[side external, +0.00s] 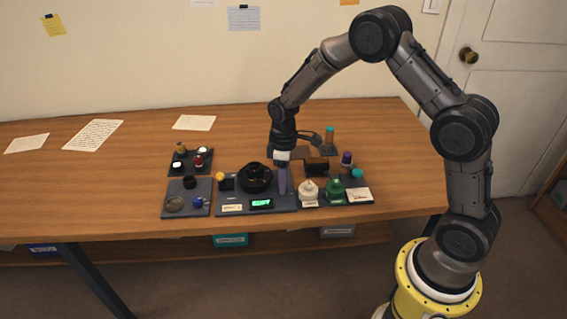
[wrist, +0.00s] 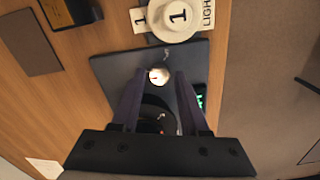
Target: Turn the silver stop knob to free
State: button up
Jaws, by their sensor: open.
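The silver stop knob (wrist: 158,76) is a small pale round knob with a reddish mark. In the wrist view it shows between the tips of my gripper's purple fingers (wrist: 160,82), with a gap on each side; I cannot tell whether the fingers are down around it or above it. My gripper is open and empty. In the side view my gripper (side external: 283,186) points down just right of the black round lens body (side external: 255,178), and the knob is hidden there. The dark base plate (wrist: 112,70) lies under the knob, with a small curved mark beside it.
A green-lit display (side external: 261,203) sits at the plate's front. The table's left side is mostly clear.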

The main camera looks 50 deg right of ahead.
notch_tip(320, 180, up, 13)
dwell(0.3)
jog(key=shift+r, duration=0.2)
jog(key=s+a+r+t, duration=0.2)
jog(key=s+r+t, duration=0.2)
jog(key=s+r, duration=0.85)
jog(key=s+a+f+m+t, duration=0.1)
jog(key=s+m, duration=0.5)
jog(key=s, duration=0.8)
jog(key=shift+s+a+f+t, duration=0.2)
jog(key=shift+f+t, duration=0.1)
jog(key=shift+f, duration=0.4)
